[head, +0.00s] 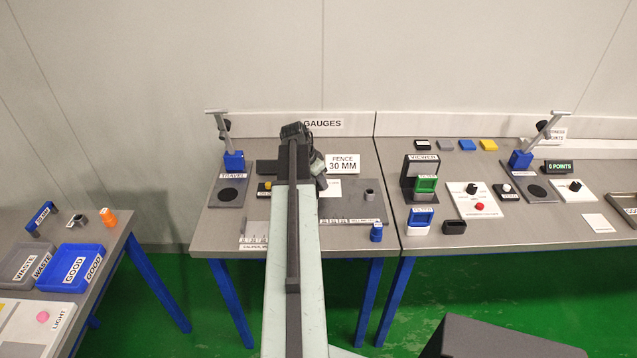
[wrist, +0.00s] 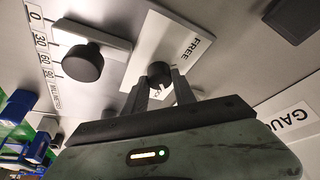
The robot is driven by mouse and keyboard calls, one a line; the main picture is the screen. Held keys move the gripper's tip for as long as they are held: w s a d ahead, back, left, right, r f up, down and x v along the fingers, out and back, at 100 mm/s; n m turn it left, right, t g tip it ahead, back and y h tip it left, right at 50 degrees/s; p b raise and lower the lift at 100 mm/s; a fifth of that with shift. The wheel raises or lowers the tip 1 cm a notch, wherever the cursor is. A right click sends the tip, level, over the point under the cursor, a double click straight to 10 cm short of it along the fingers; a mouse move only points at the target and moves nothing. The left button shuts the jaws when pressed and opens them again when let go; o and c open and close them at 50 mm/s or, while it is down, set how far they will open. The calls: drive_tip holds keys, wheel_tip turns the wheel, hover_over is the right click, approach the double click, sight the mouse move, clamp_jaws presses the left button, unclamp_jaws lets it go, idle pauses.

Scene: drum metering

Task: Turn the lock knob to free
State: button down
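The lock knob (wrist: 160,72) is small, round and dark. It stands on a white plate (wrist: 142,45) marked FREE; a second label by the knob is mostly covered. In the wrist view my gripper (wrist: 161,80) has one finger on each side of the knob, with its tips at the knob's edges. I cannot tell whether the fingers press on it. In the head view my gripper (head: 318,168) is over the gauges table, and part of the white plate (head: 331,188) shows at its right. The knob is hidden there behind my arm.
A larger black knob (wrist: 82,62) stands near a scale strip (wrist: 43,50) in the wrist view. A second table adjoins at right.

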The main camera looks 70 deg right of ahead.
drive_tip(key=shift+a, duration=0.3)
drive_tip(key=shift+s+d, duration=0.15)
drive_tip(key=n+t, duration=0.1)
drive_tip(key=n, duration=0.2)
drive_tip(key=shift+s+n+h, duration=0.15)
drive_tip(key=shift+n+h, duration=0.15)
drive_tip(key=shift+n, duration=0.1)
drive_tip(key=n+t, duration=0.1)
drive_tip(key=n, duration=0.1)
drive_tip(key=n+t, duration=0.1)
drive_tip(key=n, duration=0.2)
drive_tip(key=shift+s+d+n, duration=0.1)
drive_tip(key=shift+s+n, duration=0.05)
drive_tip(key=shift+n, duration=0.15)
drive_tip(key=n+t, duration=0.1)
drive_tip(key=n, duration=0.1)
drive_tip(key=n+t+y, duration=0.1)
drive_tip(key=n, duration=0.1)
drive_tip(key=shift+s+d, duration=0.1)
drive_tip(key=shift+d, duration=0.05)
drive_tip(key=shift+n+t+y, duration=0.4)
drive_tip(key=shift+n+y, duration=0.2)
drive_tip(key=shift+n, duration=1.6)
drive_tip(key=c, duration=1)
unclamp_jaws()
